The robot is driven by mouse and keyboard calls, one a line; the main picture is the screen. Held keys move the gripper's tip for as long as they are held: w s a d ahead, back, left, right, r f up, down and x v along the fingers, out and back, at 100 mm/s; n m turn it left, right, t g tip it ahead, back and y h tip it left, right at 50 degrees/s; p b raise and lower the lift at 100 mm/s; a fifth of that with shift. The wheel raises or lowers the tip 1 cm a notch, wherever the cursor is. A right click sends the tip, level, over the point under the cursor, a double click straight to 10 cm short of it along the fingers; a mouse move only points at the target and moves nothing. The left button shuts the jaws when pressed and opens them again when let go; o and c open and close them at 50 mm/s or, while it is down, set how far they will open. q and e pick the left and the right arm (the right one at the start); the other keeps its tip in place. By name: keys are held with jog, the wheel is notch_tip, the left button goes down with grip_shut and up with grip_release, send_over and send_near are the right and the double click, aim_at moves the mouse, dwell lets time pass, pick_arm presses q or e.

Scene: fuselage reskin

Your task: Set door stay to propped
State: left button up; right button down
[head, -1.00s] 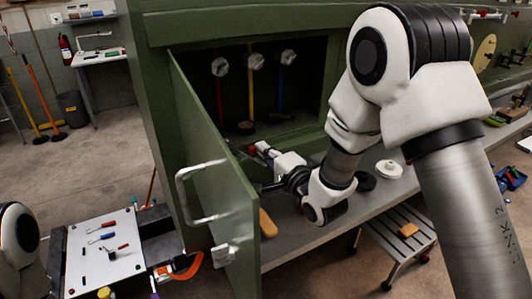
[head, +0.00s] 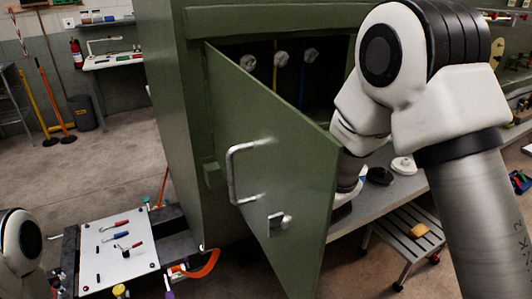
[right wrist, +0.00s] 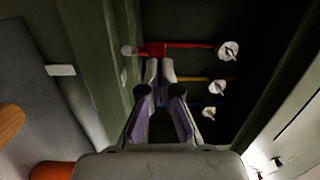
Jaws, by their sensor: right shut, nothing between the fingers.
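The green cabinet door (head: 265,150) stands part open, hinged on its left, with a metal handle (head: 233,175) and a small metal fitting (head: 280,222) on its outer face. My right arm reaches behind it, so the head view hides my right gripper. In the right wrist view my right gripper (right wrist: 160,72) is shut and empty inside the cabinet. Its fingertips are close to a red block (right wrist: 152,49) with a pale knob (right wrist: 127,50); I cannot tell whether they touch or whether this is the door stay. My left gripper is out of view.
White valve knobs (head: 282,58) with red, yellow and blue lines are inside the cabinet; they also show in the right wrist view (right wrist: 228,50). A tool board (head: 118,248) lies at lower left. A slatted step (head: 408,240) stands below the grey bench (head: 385,200).

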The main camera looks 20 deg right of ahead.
dwell(0.4)
jog(key=v, duration=0.7)
jog(key=shift+s+d, duration=0.15)
jog(key=shift+s, duration=0.05)
